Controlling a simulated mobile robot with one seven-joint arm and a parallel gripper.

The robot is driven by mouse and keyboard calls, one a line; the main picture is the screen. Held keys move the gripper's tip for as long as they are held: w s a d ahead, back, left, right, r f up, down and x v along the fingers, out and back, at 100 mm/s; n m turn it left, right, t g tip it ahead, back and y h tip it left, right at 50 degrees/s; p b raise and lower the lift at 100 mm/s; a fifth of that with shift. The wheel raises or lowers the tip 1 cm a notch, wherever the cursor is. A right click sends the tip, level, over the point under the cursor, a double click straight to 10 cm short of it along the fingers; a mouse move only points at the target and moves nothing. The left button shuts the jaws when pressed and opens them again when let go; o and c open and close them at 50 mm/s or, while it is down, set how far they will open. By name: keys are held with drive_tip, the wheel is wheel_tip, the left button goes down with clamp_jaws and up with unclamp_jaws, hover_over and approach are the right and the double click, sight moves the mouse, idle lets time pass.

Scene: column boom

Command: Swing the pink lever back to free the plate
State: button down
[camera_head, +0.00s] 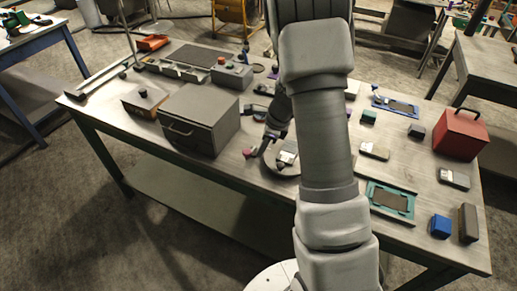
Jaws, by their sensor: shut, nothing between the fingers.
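A pink knob (248,153), which looks like the end of the pink lever, shows near the front edge of the bench, left of my arm. Beside it on the right is a round grey base with a small pale plate (287,158) on it, partly hidden by my arm. My gripper (264,149) points down just right of the pink knob, with its fingers shut and empty. I cannot tell whether it touches the lever. The lever's shaft and how it meets the plate are too small to make out.
A grey metal box (199,118) stands close on the left. A teal-framed plate (389,200), a blue-framed plate (395,106), a red toolbox (461,134) and several small blocks are on the right. My arm hides the bench's middle.

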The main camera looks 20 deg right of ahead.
drive_tip(key=shift+s+d+r, duration=0.35)
drive_tip(key=shift+s+d, duration=0.05)
drive_tip(key=shift+d, duration=0.2)
drive_tip(key=shift+s+d+r, duration=0.35)
drive_tip(key=shift+d, duration=0.2)
drive_tip(key=p+v, duration=0.1)
drive_tip(key=v, duration=0.8)
drive_tip(key=shift+s+a, duration=0.15)
drive_tip(key=s+a+r+n, duration=0.4)
drive_tip(key=a+r+n, duration=0.15)
drive_tip(key=r, duration=0.25)
drive_tip(key=s+a+r+n+t+h, duration=0.1)
drive_tip(key=s+a+r+n+t, duration=0.1)
drive_tip(key=s+r+n, duration=0.3)
drive_tip(key=s+a+r+n+t+h, duration=0.1)
drive_tip(key=s+r+n, duration=0.4)
drive_tip(key=s+n, duration=0.7)
drive_tip(key=shift+s+a+n+t+h, duration=0.25)
drive_tip(key=shift+a+n+t+h, duration=0.2)
drive_tip(key=shift+a+n, duration=0.55)
drive_tip(key=shift+r+m, duration=0.1)
drive_tip(key=shift+m, duration=0.15)
